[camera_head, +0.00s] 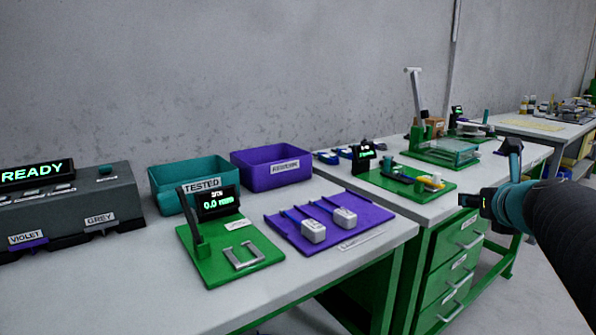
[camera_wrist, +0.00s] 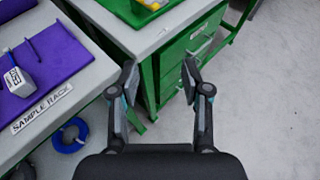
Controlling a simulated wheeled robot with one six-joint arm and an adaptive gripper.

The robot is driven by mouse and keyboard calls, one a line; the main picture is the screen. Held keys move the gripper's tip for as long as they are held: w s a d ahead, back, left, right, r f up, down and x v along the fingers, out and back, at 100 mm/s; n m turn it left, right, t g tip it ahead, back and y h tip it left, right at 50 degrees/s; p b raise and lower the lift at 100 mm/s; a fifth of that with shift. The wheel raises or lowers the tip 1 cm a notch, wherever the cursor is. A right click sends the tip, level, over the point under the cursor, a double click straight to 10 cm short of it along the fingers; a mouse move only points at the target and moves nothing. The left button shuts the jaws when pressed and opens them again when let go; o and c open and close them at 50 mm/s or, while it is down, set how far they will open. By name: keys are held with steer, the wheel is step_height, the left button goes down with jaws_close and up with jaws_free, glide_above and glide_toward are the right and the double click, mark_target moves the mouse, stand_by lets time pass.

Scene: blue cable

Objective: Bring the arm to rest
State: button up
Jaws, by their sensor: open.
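My gripper (camera_wrist: 158,82) is open and empty in the wrist view, its two fingers apart over the gap beside the green drawer unit. In the head view my gripper (camera_head: 472,201) is at the right, held out in front of the drawers and clear of the tables. The purple sample rack (camera_head: 288,236) lies on the near table with two white-headed blue pieces (camera_head: 313,231) on it. Part of the rack also shows at the left of the wrist view (camera_wrist: 62,52), with one white head (camera_wrist: 17,82).
A blue coil (camera_wrist: 70,136) lies low beside the near table's edge. A green test stand (camera_head: 232,255), a teal bin (camera_head: 165,189) and a purple bin (camera_head: 262,178) stand on that table. The green drawers (camera_head: 452,270) are close. Open floor (camera_wrist: 268,110) lies right.

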steer(key=s+a+f+n+g+y, duration=0.1)
steer(key=s+a+f+n+g, duration=0.4)
steer(key=n, duration=0.6)
steer(key=s+a+f+n+y, duration=0.2)
steer(key=s+a+f+n, duration=0.1)
steer(key=f+n, duration=0.65)
steer(key=s+a+f+n+g, duration=0.2)
steer(key=s+a+n, duration=0.9)
steer(key=n, duration=0.6)
steer(key=shift+s+a+f+g, duration=0.2)
steer(key=shift+s+f+g, duration=0.35)
steer(key=shift+s, duration=0.75)
